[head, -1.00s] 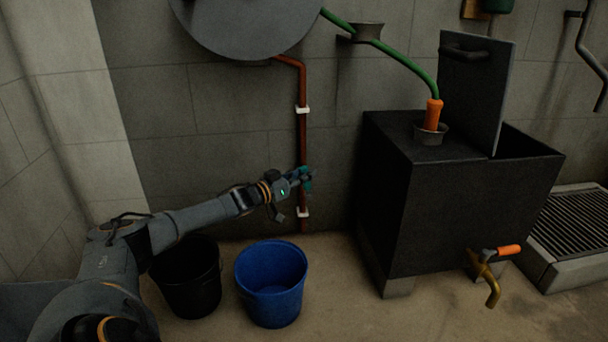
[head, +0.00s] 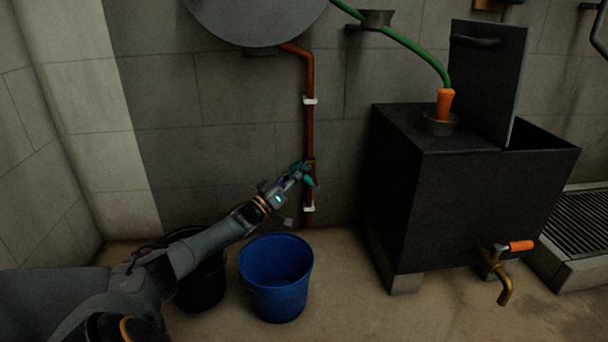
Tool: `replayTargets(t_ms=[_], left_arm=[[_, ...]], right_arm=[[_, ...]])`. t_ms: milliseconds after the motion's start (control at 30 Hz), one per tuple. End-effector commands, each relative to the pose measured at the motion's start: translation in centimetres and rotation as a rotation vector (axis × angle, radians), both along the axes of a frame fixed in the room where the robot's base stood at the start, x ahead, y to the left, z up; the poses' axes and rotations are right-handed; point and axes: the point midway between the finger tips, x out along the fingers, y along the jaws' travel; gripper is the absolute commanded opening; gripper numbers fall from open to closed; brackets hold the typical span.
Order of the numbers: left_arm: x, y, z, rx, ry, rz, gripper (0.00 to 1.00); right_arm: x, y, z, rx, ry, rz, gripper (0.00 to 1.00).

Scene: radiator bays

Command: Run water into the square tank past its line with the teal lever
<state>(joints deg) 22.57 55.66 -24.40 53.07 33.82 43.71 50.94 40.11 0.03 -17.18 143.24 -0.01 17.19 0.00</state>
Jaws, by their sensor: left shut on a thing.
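The teal lever (head: 315,182) sits at a valve on the red-brown pipe (head: 310,130) against the wall. My left gripper (head: 303,173) is shut on the teal lever and hides part of it and of the valve. The square tank (head: 470,205) is dark and stands to the right, with its lid (head: 485,85) standing upright. Its water level and line are not visible from here. A green hose (head: 415,48) ends in an orange nozzle (head: 445,103), which stands in a cup (head: 440,124) on the tank's top. My right gripper is not in view.
A blue bucket (head: 275,285) and a black bucket (head: 202,280) stand on the floor below my left arm. A brass tap with an orange handle (head: 521,246) sticks out of the tank's front. A round grey vessel (head: 255,22) hangs above the pipe.

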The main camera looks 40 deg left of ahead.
Motion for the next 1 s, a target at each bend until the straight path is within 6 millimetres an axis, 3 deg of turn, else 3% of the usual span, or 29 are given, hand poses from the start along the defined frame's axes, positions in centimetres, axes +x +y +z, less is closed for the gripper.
replayTargets(t_ms=[300, 833, 867, 967, 1000], left_arm=[[-0.7, 0.6, -1.0, -0.083, -0.102, 0.003, 0.00], [-0.8, 0.7, -0.9, -0.099, -0.123, 0.002, 0.00], [-0.8, 0.7, -0.9, -0.098, -0.122, 0.002, 0.26], [-0.8, 0.7, -0.9, -0.098, -0.122, 0.002, 0.47], [-0.8, 0.7, -0.9, -0.098, -0.122, 0.002, 0.47]], right_arm=[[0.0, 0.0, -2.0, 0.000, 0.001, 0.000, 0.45], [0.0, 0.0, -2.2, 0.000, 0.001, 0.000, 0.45], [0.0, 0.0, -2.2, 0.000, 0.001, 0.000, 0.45], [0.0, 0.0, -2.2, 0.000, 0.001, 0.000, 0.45], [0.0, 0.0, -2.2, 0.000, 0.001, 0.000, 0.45]])
